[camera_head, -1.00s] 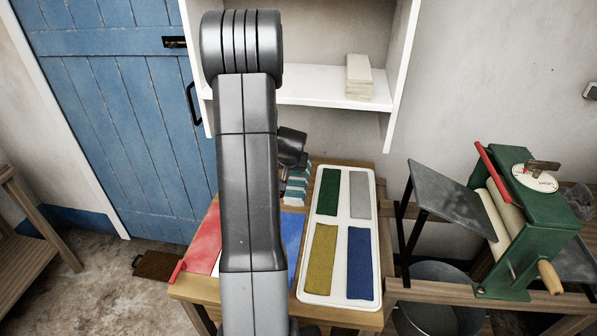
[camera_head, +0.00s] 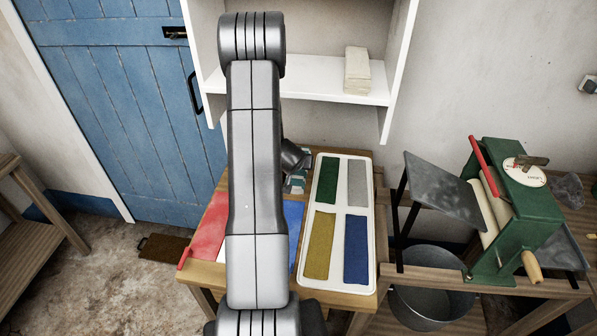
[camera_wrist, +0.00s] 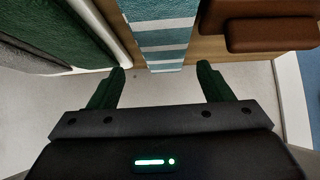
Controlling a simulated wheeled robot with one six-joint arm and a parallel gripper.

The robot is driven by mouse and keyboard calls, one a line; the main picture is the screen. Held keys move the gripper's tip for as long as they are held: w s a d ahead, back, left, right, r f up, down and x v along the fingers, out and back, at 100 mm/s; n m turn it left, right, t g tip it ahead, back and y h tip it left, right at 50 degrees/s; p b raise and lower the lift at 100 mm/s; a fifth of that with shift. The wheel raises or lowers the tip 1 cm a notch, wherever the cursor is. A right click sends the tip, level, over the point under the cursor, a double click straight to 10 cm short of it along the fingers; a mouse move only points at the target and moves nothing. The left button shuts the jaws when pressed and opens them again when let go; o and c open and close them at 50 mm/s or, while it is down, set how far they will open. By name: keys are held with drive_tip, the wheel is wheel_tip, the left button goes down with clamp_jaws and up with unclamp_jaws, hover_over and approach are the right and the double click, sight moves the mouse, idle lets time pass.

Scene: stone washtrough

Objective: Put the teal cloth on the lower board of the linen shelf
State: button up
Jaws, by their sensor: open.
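The teal cloth with pale stripes (camera_wrist: 162,38) lies at the edge of the wooden table in the wrist view. In the head view only a small part of the cloth (camera_head: 296,182) shows past my arm. My gripper (camera_wrist: 161,70) is open and empty, its two green fingertips apart on either side of the cloth's near end. I cannot tell how far above or below the cloth they are. The white linen shelf (camera_head: 311,84) stands on the wall behind the table, with a cream folded stack (camera_head: 357,72) at the right of its visible board.
A white tray (camera_head: 338,226) with green, grey, mustard and blue cloths is right of the teal cloth. Red (camera_head: 209,229) and blue (camera_head: 293,220) pieces lie left. A green mangle (camera_head: 523,205) stands right. The shelf board's middle looks clear.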

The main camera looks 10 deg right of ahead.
drive_tip(key=shift+a+x, duration=0.2)
drive_tip(key=shift+x, duration=2.85)
drive_tip(key=shift+f, duration=0.15)
drive_tip(key=c, duration=0.9)
